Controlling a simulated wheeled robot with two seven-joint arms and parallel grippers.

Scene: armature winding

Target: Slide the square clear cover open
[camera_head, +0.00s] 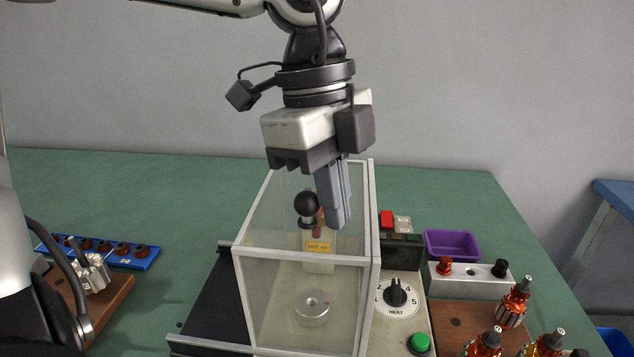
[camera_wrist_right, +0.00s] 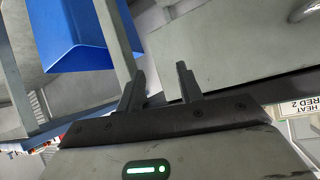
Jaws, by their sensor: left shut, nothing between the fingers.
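The square clear cover (camera_head: 308,255) is a box of transparent panels with pale edges, standing on the machine in the middle of the head view. A black ball knob (camera_head: 307,203) shows at its upper part; I cannot tell exactly where it attaches. My left gripper (camera_head: 339,222) is shut and empty, pointing down just right of the knob, in front of the cover's upper part. I cannot tell whether it touches the cover. My right gripper (camera_wrist_right: 160,80) shows in the right wrist view, fingers apart, with nothing between them, away from the cover.
A grey disc (camera_head: 312,308) sits inside the cover. A heat dial (camera_head: 396,293) and a green button (camera_head: 419,343) are to its right. A purple tray (camera_head: 452,244) and several armatures (camera_head: 514,302) stand further right. A blue rack (camera_head: 128,252) lies left. A blue bin (camera_wrist_right: 85,35) shows in the wrist view.

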